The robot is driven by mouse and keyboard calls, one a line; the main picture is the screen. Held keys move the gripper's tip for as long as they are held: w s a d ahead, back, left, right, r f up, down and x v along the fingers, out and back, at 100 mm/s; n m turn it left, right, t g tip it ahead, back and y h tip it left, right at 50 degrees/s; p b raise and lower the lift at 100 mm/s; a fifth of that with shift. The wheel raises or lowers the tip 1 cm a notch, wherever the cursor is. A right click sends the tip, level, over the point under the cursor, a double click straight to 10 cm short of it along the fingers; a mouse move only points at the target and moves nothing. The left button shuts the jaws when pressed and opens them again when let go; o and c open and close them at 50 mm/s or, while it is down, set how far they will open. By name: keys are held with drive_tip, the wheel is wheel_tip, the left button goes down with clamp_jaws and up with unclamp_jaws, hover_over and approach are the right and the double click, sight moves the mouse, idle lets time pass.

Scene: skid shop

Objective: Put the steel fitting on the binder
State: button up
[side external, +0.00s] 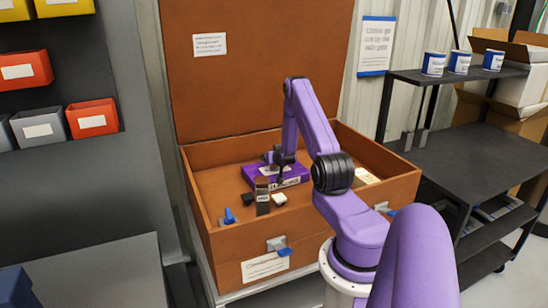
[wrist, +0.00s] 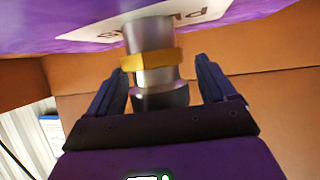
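The steel fitting (wrist: 150,37), with a brass hex collar and a dark end, is between the fingers of my gripper (wrist: 163,82) in the wrist view. The fingers stand apart with narrow gaps beside the fitting, and no clear grip shows. The fitting's far end meets the white label of the purple binder (wrist: 50,22) in the picture; whether it touches cannot be told for sure. In the side view the binder (side external: 300,173) lies flat in the open wooden chest, with my gripper (side external: 280,160) over it. The fitting is too small to make out there.
The open chest (side external: 232,247) has walls around the binder. A brown labelled bottle-like item (side external: 262,197), a white block (side external: 280,199), a dark block (side external: 247,201) and a blue item (side external: 229,216) stand in front of the binder. A pale labelled box (side external: 367,176) lies at right.

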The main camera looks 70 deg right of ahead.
drive_tip(key=shift+r, duration=0.15)
drive_tip(key=v, duration=1.2)
